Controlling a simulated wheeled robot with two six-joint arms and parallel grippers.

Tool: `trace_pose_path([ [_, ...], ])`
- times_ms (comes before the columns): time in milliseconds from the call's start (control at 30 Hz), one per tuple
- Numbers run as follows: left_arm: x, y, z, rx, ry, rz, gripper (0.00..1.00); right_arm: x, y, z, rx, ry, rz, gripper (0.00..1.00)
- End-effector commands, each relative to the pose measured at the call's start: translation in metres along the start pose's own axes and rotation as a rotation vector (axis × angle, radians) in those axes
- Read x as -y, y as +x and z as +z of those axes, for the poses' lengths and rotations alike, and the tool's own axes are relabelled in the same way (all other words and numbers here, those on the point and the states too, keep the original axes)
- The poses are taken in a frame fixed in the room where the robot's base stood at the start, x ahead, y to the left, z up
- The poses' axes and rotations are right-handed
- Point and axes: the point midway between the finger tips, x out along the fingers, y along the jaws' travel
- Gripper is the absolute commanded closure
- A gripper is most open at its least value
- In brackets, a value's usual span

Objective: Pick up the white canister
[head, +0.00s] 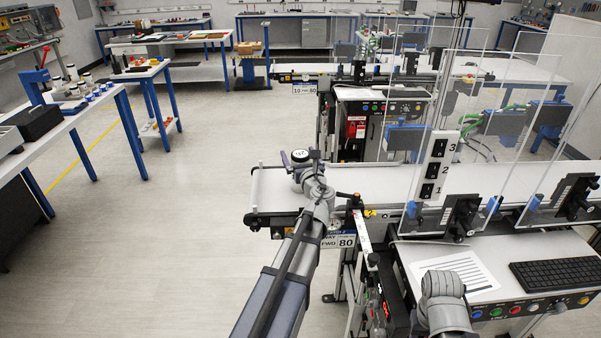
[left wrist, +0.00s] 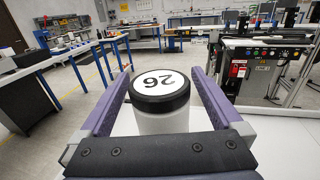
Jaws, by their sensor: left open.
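In the left wrist view the left gripper (left wrist: 161,84) shows gaps between the canister and both fingers. My right gripper is out of view.
The white conveyor belt (head: 400,183) runs right, past clear panels and a 3-2-1 switch post (head: 436,165). A control desk with a keyboard (head: 556,273) is at lower right. A blue-legged table (head: 60,125) is at left. Open floor lies between.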

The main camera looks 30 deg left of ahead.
Motion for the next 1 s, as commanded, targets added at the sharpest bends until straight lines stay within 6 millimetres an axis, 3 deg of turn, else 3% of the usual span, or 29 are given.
trace_pose_path([
  [100, 0.0009, 0.0121, 0.0002, 0.0, 0.0, -0.001, 0.0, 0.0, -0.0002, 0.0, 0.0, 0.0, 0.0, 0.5],
  [300, 0.0003, 0.0109, 0.0002, 0.0, 0.0, -0.001, 0.01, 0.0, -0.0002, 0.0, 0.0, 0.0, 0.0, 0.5],
  [1000, 0.0003, 0.0107, 0.0002, 0.0, 0.0, -0.001, 0.8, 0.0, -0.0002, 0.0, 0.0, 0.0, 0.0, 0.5],
])
